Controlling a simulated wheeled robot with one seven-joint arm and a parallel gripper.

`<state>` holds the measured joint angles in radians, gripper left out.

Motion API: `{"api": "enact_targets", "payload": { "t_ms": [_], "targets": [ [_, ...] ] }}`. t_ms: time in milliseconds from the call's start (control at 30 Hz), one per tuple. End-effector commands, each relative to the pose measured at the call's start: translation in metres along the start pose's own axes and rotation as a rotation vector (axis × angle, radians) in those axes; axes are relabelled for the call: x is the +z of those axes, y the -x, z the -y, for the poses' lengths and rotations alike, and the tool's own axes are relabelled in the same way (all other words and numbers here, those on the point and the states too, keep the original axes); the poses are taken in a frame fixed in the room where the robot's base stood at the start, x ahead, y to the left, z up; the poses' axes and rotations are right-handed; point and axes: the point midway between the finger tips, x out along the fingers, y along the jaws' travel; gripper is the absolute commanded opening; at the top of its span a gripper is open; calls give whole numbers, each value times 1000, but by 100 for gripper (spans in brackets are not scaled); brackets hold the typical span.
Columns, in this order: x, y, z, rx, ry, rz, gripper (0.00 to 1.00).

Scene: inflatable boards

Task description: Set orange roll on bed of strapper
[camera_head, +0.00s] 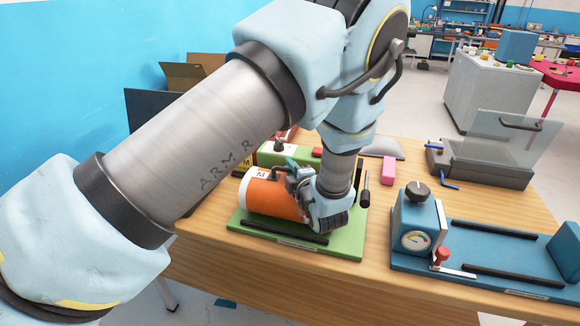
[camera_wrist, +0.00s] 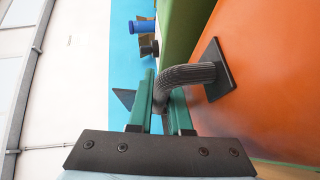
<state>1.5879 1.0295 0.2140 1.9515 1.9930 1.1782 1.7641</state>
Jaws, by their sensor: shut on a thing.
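The orange roll (camera_head: 268,197) lies on its side on a green base (camera_head: 346,245) with black rails; a white label marked M is at its left end. My gripper (camera_head: 297,178) is at its right part, partly hidden by my wrist. In the wrist view, the teal fingers (camera_wrist: 163,104) are closed around a dark ribbed handle (camera_wrist: 185,77) fixed to the orange surface (camera_wrist: 260,70). The blue machine at the right, seemingly the strapper (camera_head: 408,215), has a gauge, a black knob and a flat bed (camera_head: 490,252) with black rails. The bed is empty.
A green roll-like item (camera_head: 284,157) with a label is behind the orange roll. A pink block (camera_head: 388,170) and a grey device with a clear raised lid (camera_head: 500,140) stand farther back. A red-knobbed lever (camera_head: 441,256) is at the bed's front left. Bare wood (camera_head: 375,230) separates the two bases.

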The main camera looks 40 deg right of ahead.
Motion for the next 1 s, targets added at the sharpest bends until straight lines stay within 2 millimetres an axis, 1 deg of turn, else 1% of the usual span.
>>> {"api": "enact_targets", "payload": {
  "t_ms": [267,867,900,1000],
  "targets": [
    [0,0,-1,2,1,0,0],
    [1,-2,10,2,1,0,0],
    [1,-2,9,2,2,0,19],
    [1,-2,9,2,1,0,30]
  ]
}}
